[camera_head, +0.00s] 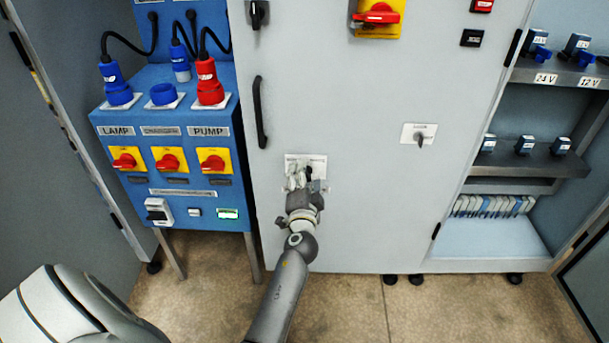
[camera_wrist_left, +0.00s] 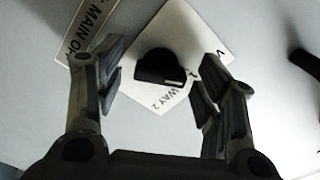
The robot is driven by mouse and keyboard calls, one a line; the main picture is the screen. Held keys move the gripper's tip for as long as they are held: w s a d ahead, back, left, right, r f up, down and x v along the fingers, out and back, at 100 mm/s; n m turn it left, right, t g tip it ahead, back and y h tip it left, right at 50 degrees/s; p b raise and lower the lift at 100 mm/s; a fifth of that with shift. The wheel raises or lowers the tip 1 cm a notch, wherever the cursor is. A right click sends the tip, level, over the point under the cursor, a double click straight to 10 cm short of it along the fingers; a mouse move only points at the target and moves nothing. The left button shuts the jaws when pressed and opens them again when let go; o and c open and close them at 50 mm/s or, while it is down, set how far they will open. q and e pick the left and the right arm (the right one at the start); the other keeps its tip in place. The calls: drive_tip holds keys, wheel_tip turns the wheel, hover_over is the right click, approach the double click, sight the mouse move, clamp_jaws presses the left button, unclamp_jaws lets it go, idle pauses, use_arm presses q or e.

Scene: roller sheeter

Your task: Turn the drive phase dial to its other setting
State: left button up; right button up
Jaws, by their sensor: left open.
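A black dial (camera_wrist_left: 160,66) with a pale pointer mark sits on a white plate (camera_wrist_left: 180,30) in the left wrist view. The plate's readable lettering includes "WAY 2"; I cannot read the full name. My left gripper (camera_wrist_left: 163,62) is open, with one finger on each side of the dial and gaps visible between. In the head view the left gripper (camera_head: 299,180) is in front of a white plate (camera_head: 318,160) low on the grey cabinet door and mostly hides its dial. My right gripper is out of view.
Another small dial (camera_head: 420,139) is on the door to the right. A black door handle (camera_head: 260,112) is above left of the gripper. A blue socket panel (camera_head: 165,125) stands left; open shelves (camera_head: 520,160) are right. A "MAIN" label (camera_wrist_left: 88,30) is beside the left finger.

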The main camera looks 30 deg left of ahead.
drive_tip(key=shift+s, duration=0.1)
use_arm(q)
drive_tip(key=shift+c, duration=0.8)
drive_tip(key=c, duration=0.9)
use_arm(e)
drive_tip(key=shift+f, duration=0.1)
use_arm(q)
drive_tip(key=shift+m, duration=0.4)
drive_tip(key=shift+m+p, duration=1.2)
drive_tip(key=shift+m, duration=4.5)
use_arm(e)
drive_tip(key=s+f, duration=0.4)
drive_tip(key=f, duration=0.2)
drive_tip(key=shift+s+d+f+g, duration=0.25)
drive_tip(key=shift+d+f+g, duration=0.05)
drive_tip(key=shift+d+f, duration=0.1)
